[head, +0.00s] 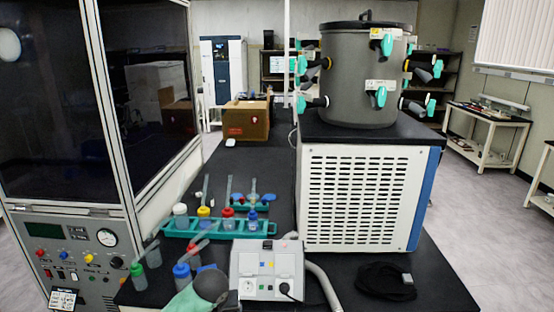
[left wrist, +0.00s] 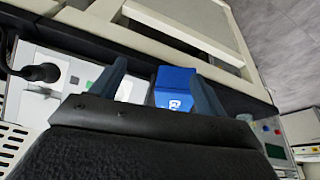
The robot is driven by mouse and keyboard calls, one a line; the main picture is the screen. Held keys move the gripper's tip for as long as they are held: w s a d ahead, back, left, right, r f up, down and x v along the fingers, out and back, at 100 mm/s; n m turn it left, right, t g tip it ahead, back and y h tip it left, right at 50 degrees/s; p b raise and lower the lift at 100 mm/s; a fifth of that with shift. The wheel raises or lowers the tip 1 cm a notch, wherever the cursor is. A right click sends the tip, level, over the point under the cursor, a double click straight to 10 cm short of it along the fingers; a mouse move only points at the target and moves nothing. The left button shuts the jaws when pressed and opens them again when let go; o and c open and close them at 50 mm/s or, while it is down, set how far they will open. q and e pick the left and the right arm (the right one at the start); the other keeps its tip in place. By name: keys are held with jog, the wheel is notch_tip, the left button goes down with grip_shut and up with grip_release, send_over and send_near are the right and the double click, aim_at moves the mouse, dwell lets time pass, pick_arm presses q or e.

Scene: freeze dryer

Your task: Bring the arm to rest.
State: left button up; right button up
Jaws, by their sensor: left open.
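My left gripper (left wrist: 157,86) shows in the left wrist view with its two dark fingers spread apart. A blue object with a white mark (left wrist: 175,88) appears in the gap between the fingers. I cannot tell how far beyond the fingertips it lies, and nothing is seen clamped. In the head view a dark rounded part with a teal piece (head: 205,290) shows at the bottom edge. I cannot tell whether it belongs to my arm. My right gripper is in neither view.
The freeze dryer (head: 366,198) stands on the black bench (head: 268,165), its grey chamber (head: 355,85) ringed with teal valves. A teal rack (head: 270,228) holds colour-capped bottles; several stand in front, beside a grey socket box (head: 267,268). A glass-fronted cabinet (head: 75,220) is at left.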

pick_arm(q)
jog(key=s+d+f+m+h, duration=0.1)
jog(key=s+f, duration=0.2)
jog(key=s, duration=0.5)
jog(key=s+d+f+m+h, duration=0.1)
jog(key=s+f, duration=0.2)
jog(key=s, duration=0.5)
jog(key=s+a+m+y, duration=0.1)
jog(key=s+a, duration=0.3)
jog(key=s, duration=0.5)
jog(key=s+a+m+y, duration=0.1)
jog(key=s+a, duration=0.2)
jog(key=s, duration=0.6)
notch_tip(320, 180, down, 25)
jog(key=w+d+g, duration=0.1)
jog(key=w+g, duration=0.1)
jog(key=s+f, duration=0.4)
jog(key=f, duration=0.8)
jog(key=s+f, duration=0.4)
jog(key=f, duration=0.8)
jog(key=shift+d, duration=0.35)
